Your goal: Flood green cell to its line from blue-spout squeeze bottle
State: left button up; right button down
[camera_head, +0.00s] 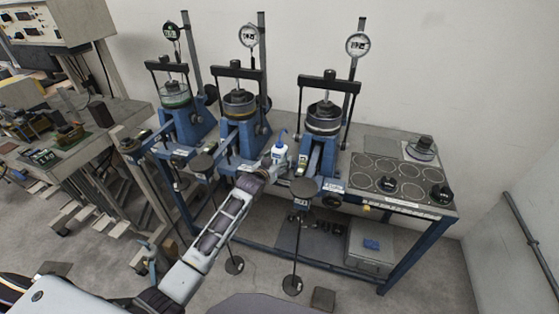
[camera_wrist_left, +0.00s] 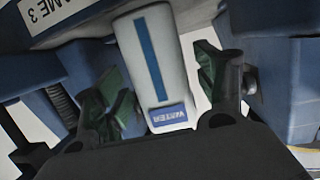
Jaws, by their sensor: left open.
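The squeeze bottle (camera_head: 280,149) is white with a blue spout and stands upright between the middle and right lever frames. In the left wrist view the bottle (camera_wrist_left: 153,62) has a blue stripe and a WATER label, and sits between my green-padded fingers. My left gripper (camera_head: 273,162) is open around it, with a gap visible at the right finger. The green cell (camera_head: 175,97) is the clear cell with a green band in the leftmost frame; its fill line is too small to make out. My right gripper is not in view.
The middle frame (camera_head: 239,104) and right frame (camera_head: 323,118) hold similar cells, with dial gauges above. Hanging weight rods (camera_head: 293,284) stand before the bench. A grey mat with circles (camera_head: 375,172) and black knobs lies at the right. Another bench stands at the left.

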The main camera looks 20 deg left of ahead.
pick_arm(q)
jog(key=shift+b+x, duration=0.35)
jog(key=shift+x, duration=0.45)
jog(key=shift+w, duration=0.25)
jog(key=c, duration=0.8)
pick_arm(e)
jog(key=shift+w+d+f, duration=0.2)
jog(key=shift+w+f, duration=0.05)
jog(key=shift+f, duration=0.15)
pick_arm(q)
jog(key=shift+r, duration=0.15)
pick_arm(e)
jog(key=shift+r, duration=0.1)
